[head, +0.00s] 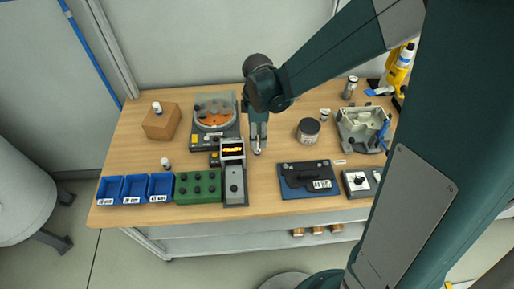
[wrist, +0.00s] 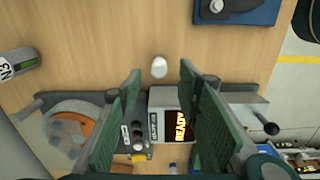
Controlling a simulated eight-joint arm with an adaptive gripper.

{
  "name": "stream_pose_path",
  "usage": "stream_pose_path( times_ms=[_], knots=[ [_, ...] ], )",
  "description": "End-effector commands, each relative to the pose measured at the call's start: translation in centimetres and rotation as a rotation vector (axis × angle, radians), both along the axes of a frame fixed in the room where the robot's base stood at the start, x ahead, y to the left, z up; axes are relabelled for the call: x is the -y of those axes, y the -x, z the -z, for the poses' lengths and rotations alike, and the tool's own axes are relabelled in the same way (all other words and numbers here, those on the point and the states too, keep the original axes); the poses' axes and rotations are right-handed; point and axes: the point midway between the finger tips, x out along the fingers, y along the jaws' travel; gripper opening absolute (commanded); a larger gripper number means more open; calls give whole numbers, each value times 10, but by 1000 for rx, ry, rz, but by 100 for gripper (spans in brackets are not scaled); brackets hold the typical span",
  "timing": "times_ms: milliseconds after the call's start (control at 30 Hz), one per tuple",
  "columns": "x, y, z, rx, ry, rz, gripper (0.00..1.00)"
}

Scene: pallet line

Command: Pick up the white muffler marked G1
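A small white piece (wrist: 159,67) stands on the wooden table just beyond and between my fingertips in the wrist view. In the head view a small white piece (head: 257,151) shows directly below my gripper (head: 257,138). No G1 mark can be read on it. My gripper (wrist: 158,85) is open, with one green-padded finger on each side and nothing held. Other small white-topped pieces stand on the cardboard box (head: 161,123), left of the dial machine (head: 165,162), and near the grey can (head: 325,115); their marks are unreadable.
A device with a lit READY display (wrist: 180,127) stands close to my fingers. The round orange-dial machine (head: 214,119) is left of my gripper. Bare table lies right of the piece.

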Motion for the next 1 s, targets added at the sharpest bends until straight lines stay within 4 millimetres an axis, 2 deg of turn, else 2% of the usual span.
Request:
stream_pose_path(
  times_ms=[467,800,1000],
  knots=[
    [-1,0,4,-3,1,-7,34],
    [-1,-1,26,-3,1,-7,34],
    [-1,0,28,-3,1,-7,34]
  ],
)
